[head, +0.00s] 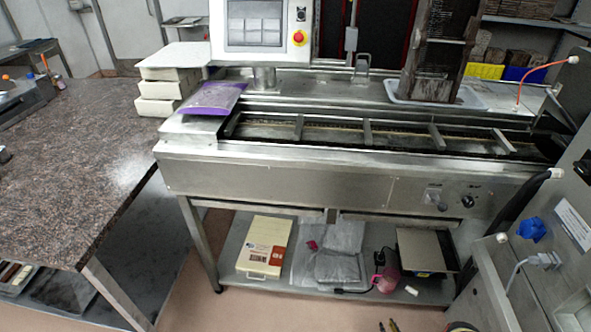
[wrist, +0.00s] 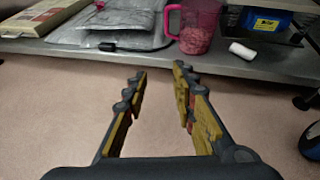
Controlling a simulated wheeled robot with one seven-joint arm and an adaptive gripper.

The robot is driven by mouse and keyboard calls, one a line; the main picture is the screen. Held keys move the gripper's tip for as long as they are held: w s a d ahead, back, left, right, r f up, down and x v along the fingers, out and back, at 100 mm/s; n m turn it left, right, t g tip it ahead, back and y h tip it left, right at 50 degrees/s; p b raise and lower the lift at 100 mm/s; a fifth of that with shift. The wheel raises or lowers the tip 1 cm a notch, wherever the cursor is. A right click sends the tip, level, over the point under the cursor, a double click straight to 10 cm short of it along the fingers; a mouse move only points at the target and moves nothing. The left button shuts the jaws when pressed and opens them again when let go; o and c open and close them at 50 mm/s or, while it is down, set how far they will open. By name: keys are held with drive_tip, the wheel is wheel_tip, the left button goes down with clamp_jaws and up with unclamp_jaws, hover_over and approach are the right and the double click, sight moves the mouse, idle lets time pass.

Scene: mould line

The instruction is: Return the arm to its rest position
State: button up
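My gripper (wrist: 158,78) is in the wrist view, its two dark fingers with yellow pads apart and nothing between them. It points over the pink floor toward the lower shelf (wrist: 130,55) of the steel machine. In the head view, only small tips near the bottom edge (head: 389,326) show, probably my gripper's fingers. The rest of my arm is out of that view.
The steel mould line (head: 330,175) stands ahead. Its lower shelf holds a yellowish box (head: 265,247), grey bags (head: 338,255) and a pink jug (head: 385,275). A granite table (head: 70,150) is at left. A grey machine (head: 560,240) is close at right. Floor shows between.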

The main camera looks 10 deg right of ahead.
drive_tip(key=s+a+r+n+g+y, duration=0.2)
drive_tip(key=a+n+y, duration=0.15)
drive_tip(key=a, duration=0.35)
drive_tip(key=s+a+r+n+g+y, duration=0.15)
drive_tip(key=a+y, duration=0.25)
drive_tip(key=a, duration=0.4)
drive_tip(key=s+a+r+n+g, duration=0.15)
drive_tip(key=r+n+g, duration=0.4)
drive_tip(key=r, duration=1.05)
drive_tip(key=s+a+r+n+g+p, duration=0.1)
drive_tip(key=s+r+n+g, duration=0.15)
drive_tip(key=r+n, duration=0.95)
drive_tip(key=s+a+r+n+g, duration=0.1)
drive_tip(key=r+n+g, duration=0.25)
drive_tip(key=r, duration=1.75)
drive_tip(key=s+a+r+n+t+h, duration=0.2)
drive_tip(key=s+a+r+n, duration=0.1)
drive_tip(key=r, duration=0.8)
drive_tip(key=s+a+r+n+t+h+p, duration=0.1)
drive_tip(key=s+a+r+n+t+h, duration=0.1)
drive_tip(key=r, duration=0.9)
drive_tip(key=s+a+r+n+t+h, duration=0.3)
drive_tip(key=s+a+r+n, duration=0.1)
drive_tip(key=r, duration=0.7)
drive_tip(key=shift+s+a+n+p, duration=0.3)
drive_tip(key=shift+a+n+p, duration=0.1)
drive_tip(key=shift+a+n, duration=0.2)
